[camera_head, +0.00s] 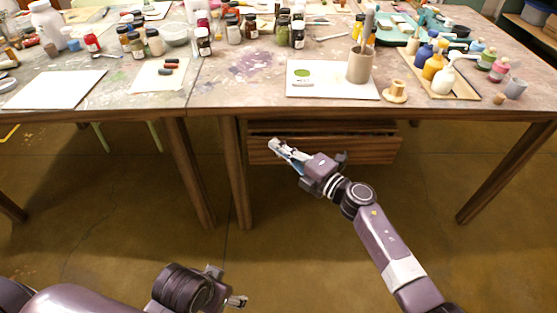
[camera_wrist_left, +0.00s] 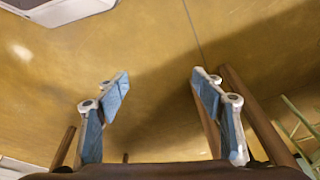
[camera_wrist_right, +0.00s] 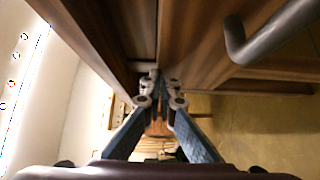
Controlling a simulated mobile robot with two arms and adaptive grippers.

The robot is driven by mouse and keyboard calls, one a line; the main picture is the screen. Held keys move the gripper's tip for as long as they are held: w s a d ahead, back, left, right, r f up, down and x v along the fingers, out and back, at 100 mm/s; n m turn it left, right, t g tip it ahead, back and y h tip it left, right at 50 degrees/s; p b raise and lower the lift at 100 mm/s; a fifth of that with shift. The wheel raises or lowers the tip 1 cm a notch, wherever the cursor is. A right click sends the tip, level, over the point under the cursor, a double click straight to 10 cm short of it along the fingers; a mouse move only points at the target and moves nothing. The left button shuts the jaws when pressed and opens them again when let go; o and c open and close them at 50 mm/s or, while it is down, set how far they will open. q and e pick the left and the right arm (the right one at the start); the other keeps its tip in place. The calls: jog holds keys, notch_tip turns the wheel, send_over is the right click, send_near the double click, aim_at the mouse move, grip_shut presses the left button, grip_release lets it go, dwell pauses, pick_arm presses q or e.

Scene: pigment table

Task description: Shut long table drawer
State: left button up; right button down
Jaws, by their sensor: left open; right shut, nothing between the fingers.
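The long table drawer (camera_head: 375,151) hangs under the right table (camera_head: 430,108). A dark opening shows above its wooden front, so it looks partly pulled out; how far I cannot tell. My right gripper (camera_head: 273,146) is shut and empty, its tips at the left part of the drawer front; contact is unclear. In the right wrist view its shut fingers (camera_wrist_right: 160,88) are close to wooden panels, and a dark bar handle (camera_wrist_right: 265,35) shows at upper right. My left gripper (camera_head: 238,301) is low over the floor, away from the drawer. Its fingers (camera_wrist_left: 160,90) are apart and empty.
The tabletop bears jars, a white sheet (camera_head: 310,88), a tan cup (camera_head: 360,66) and a board of bottles (camera_head: 465,86). Table legs (camera_head: 236,180) stand left of the drawer, and another leg (camera_head: 505,170) stands at right. The floor (camera_head: 300,230) before the drawer is clear.

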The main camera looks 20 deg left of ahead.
pick_arm(q)
notch_tip(320, 180, up, 4)
jog(key=shift+a+f+b, duration=0.15)
jog(key=shift+f+b, duration=0.1)
jog(key=shift+b, duration=0.1)
pick_arm(e)
jog(key=shift+w+a+r, duration=0.1)
jog(key=shift+w+a, duration=0.05)
jog(key=shift+w, duration=0.5)
jog(key=shift+w+a+r, duration=0.1)
jog(key=shift+w, duration=0.5)
